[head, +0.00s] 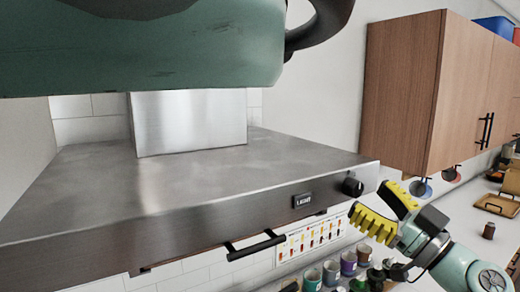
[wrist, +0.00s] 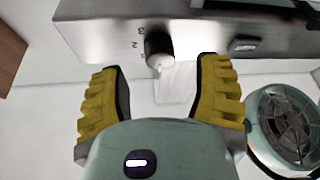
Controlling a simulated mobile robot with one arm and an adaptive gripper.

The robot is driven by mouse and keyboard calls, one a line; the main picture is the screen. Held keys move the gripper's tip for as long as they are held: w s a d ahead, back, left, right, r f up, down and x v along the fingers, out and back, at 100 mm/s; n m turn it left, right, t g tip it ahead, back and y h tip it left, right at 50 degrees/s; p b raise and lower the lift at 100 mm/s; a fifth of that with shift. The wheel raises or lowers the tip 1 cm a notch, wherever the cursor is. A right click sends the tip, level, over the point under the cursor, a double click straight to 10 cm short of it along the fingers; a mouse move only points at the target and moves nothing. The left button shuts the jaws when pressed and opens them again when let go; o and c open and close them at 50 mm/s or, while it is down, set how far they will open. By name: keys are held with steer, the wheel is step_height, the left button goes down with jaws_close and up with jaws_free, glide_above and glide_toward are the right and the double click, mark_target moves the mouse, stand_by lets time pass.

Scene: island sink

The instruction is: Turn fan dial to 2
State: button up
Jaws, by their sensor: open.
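The fan dial (head: 352,186) is a small black round knob on the front face of the steel range hood (head: 190,205), near its right end in the head view. In the wrist view the dial (wrist: 158,48) shows with small numerals beside it on its left; its exact setting is not clear. My gripper (head: 370,200) has yellow ribbed fingers and is open, just in front of and below the dial. In the wrist view the fingers of my gripper (wrist: 160,68) stand apart, one on each side of the dial, with gaps between; nothing is held.
A light switch (head: 303,200) is left of the dial on the hood, with a black bar handle (head: 256,244) below. A wooden cabinet (head: 410,85) is at the right. Several cups (head: 330,272) stand below the hood, near a wall chart (head: 310,240).

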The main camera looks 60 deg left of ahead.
mark_target(353, 188)
steer(key=p+x, duration=0.1)
steer(key=x, duration=0.1)
steer(key=shift+s+a+r+p, duration=0.1)
steer(key=shift+a+r+p, duration=0.1)
steer(key=shift+a+p, duration=0.15)
steer(key=shift+a+f, duration=0.1)
steer(key=shift+a, duration=0.05)
steer(key=shift+o, duration=0.2)
jaws_close()
